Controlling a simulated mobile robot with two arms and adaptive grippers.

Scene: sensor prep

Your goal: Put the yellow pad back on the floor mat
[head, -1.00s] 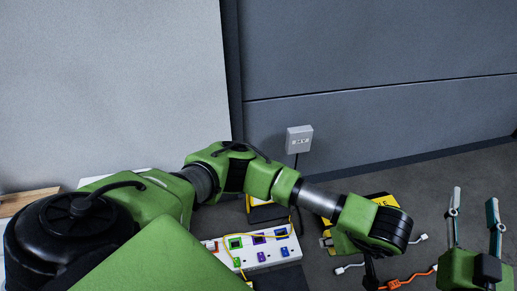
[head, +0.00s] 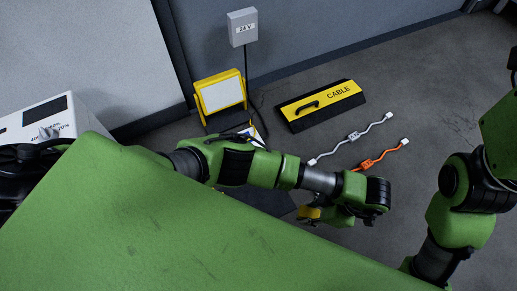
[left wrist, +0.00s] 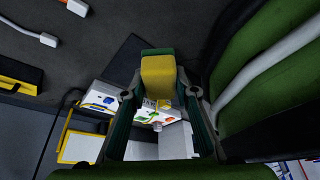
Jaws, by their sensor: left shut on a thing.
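The yellow pad (left wrist: 158,78) is a small yellow block with a green end, held between the two fingers of my left gripper (left wrist: 160,98) in the left wrist view. In the head view, a small part of the yellow pad (head: 309,213) shows below my left gripper (head: 322,211), which is largely hidden by its own wrist. The dark floor mat (head: 276,201) lies on the grey floor, partly hidden behind my left arm. It also shows in the left wrist view (left wrist: 122,58), beside the pad. My right arm is at the right, its gripper out of view.
A yellow work lamp (head: 221,95) stands by the wall under a grey 24 V box (head: 242,27). A yellow and black cable cover (head: 322,104) lies right of it. White (head: 352,138) and orange (head: 380,156) cables lie nearer. A white socket strip (left wrist: 132,112) shows below the pad.

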